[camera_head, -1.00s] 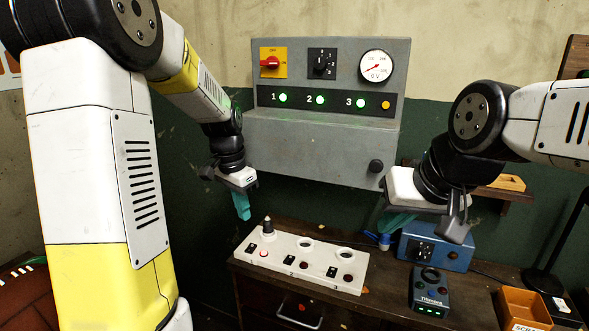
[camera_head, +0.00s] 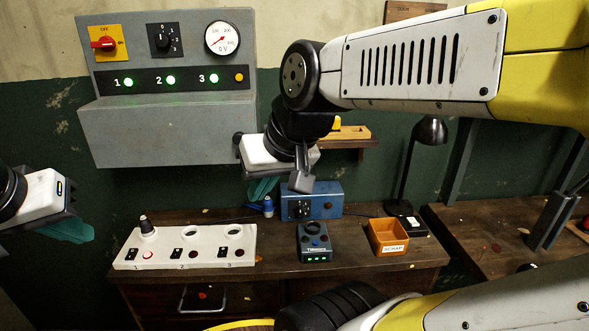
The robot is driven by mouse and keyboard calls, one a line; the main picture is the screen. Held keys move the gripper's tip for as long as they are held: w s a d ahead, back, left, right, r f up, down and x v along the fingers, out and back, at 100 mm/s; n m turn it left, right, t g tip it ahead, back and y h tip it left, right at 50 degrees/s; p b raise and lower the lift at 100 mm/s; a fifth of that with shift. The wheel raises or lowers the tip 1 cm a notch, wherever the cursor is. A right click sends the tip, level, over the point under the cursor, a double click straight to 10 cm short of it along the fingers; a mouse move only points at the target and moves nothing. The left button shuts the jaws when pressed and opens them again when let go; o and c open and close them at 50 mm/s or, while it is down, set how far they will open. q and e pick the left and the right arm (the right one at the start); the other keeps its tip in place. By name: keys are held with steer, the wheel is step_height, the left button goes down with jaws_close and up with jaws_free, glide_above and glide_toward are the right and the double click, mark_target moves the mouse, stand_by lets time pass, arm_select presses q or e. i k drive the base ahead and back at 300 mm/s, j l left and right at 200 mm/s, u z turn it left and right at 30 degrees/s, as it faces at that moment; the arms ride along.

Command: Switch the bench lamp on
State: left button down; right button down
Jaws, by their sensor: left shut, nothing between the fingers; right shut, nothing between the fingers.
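The bench lamp (camera_head: 430,131) is a black desk lamp at the back right of the bench, with a thin stem and a flat dark base (camera_head: 399,208). Its head tilts downward and no glow shows from it. My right gripper (camera_head: 262,188) is shut and empty, with teal fingers, above the back of the bench and left of the lamp. My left gripper (camera_head: 76,232) is shut and empty at the far left, beside the white panel and well away from the lamp.
A white socket panel (camera_head: 210,257), a dark tester (camera_head: 315,243), a blue box (camera_head: 322,205) and an orange scrap bin (camera_head: 388,236) stand on the bench (camera_head: 285,262). A grey control cabinet (camera_head: 165,135) hangs on the wall. My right arm crosses the upper right.

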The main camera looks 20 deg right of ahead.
mark_target(412, 222)
steer(key=z, duration=2)
